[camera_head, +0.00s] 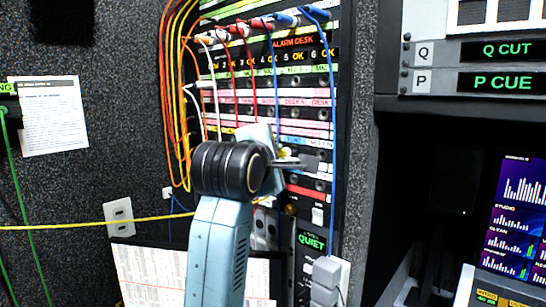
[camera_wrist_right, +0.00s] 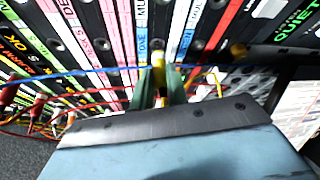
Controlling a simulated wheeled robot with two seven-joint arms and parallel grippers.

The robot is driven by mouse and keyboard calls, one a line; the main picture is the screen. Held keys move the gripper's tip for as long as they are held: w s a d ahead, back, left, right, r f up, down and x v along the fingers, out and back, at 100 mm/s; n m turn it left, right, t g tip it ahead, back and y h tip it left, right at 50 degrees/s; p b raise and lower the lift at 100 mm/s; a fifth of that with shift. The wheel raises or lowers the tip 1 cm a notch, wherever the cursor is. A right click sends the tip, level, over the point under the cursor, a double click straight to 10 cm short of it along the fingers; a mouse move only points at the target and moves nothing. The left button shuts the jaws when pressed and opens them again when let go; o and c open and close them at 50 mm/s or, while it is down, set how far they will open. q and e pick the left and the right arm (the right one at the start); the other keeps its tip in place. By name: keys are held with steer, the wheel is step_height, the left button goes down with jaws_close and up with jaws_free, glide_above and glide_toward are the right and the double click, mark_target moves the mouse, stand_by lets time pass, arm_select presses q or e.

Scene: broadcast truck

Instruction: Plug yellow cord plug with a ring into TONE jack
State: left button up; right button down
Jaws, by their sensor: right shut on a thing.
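My right gripper (camera_head: 288,158) is at the patch panel, in front of its lower rows. In the right wrist view its green fingers (camera_wrist_right: 161,88) are shut on a yellow plug (camera_wrist_right: 159,54), which points at the panel. The plug tip lies close to the strip labelled TONE (camera_wrist_right: 143,50); I cannot tell whether it is in a jack. A yellow cord (camera_head: 75,225) runs in from the left and passes behind my right arm. In the head view the gripper hides part of the label row, and I cannot read TONE there. My left gripper is not in view.
Red, white, orange and blue cords hang from the upper jacks; a blue cord (camera_head: 333,120) runs down the panel's right side. A grey block (camera_head: 325,280) sits below the QUIET sign (camera_head: 311,242). Screens stand at right.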

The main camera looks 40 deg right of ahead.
steer(key=shift+d, duration=0.5)
steer(key=shift+d, duration=0.3)
steer(key=c, duration=1.3)
jaws_free()
steer(key=shift+a, duration=0.1)
